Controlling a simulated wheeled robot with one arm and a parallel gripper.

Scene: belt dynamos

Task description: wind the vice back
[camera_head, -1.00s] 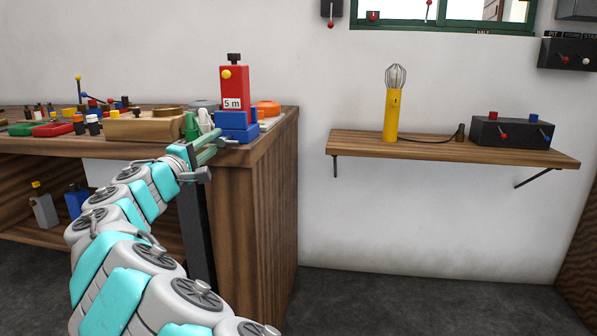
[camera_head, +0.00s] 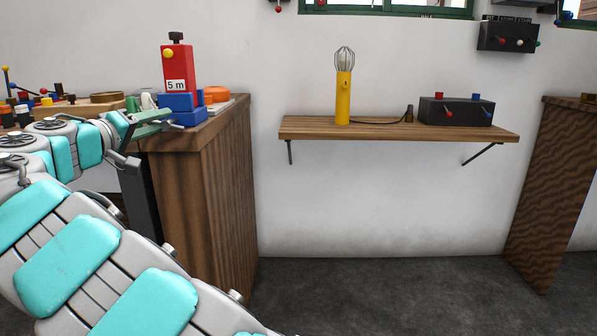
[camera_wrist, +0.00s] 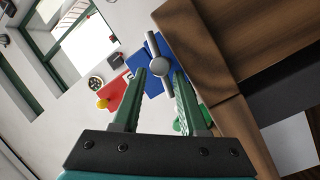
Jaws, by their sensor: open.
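The blue vice (camera_head: 182,110) stands at the right end of the wooden bench, with a red block marked "5 m" (camera_head: 177,70) upright in it. In the wrist view the vice (camera_wrist: 176,32) shows its grey handle, a bar with a round hub (camera_wrist: 160,66). My gripper (camera_head: 165,118) is at the bench edge in front of the vice. In the wrist view its green fingers (camera_wrist: 160,74) are apart, and the handle's hub and lower bar appear between their tips. No contact is clear. The red block (camera_wrist: 122,90) is partly behind the left finger.
The bench (camera_head: 205,135) holds several small items left of the vice, and an orange round thing (camera_head: 216,94) lies right of it. A wall shelf (camera_head: 390,130) carries a yellow caged lamp (camera_head: 343,95) and a dark control box (camera_head: 456,111). The floor under the shelf is clear.

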